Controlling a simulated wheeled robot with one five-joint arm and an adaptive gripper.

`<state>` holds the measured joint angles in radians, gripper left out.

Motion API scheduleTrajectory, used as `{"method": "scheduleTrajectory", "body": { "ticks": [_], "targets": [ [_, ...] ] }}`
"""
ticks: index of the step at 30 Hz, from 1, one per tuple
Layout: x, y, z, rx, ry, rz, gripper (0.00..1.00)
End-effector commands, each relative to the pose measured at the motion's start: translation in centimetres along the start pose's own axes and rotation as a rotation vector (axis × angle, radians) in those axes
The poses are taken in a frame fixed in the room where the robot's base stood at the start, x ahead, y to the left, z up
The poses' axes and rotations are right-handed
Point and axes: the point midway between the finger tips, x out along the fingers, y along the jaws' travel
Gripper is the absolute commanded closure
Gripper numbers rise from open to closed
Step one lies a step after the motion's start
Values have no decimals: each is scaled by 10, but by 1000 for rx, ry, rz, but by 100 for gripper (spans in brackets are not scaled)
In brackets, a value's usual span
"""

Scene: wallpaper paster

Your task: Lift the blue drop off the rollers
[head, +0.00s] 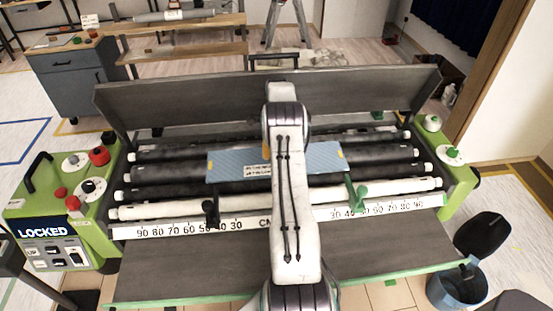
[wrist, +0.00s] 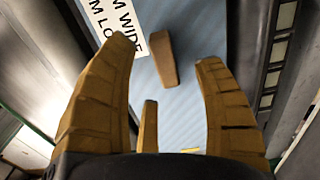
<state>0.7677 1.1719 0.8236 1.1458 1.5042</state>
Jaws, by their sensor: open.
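The blue drop (head: 325,158) is a light blue, finely striped sheet lying across the dark rollers, with yellow corners and a white printed label (head: 257,170). My white arm hides its middle in the head view. In the wrist view the blue drop (wrist: 195,35) fills the space beyond my gripper (wrist: 166,50). The tan fingers are spread apart with nothing between them, over the sheet. A brown block (wrist: 162,60) shows against the blue between the fingertips; I cannot tell whether it is fixed to the sheet. In the head view my arm mostly hides the gripper.
The rollers (head: 385,153) sit between green end housings, the left one with a "LOCKED" panel (head: 43,231). A raised grey cover (head: 190,97) stands behind. A white numbered scale (head: 180,228) and dark and green clips (head: 357,191) are in front. A bucket (head: 457,287) stands right.

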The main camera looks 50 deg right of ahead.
Motion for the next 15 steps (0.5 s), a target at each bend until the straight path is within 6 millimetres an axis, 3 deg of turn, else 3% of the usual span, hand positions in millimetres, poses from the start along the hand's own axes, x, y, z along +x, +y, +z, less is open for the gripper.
{"method": "scheduleTrajectory", "body": {
  "ticks": [7,15],
  "targets": [
    [24,0,1,-1,0,2,38],
    [28,0,1,-1,0,0,38]
  ]
}}
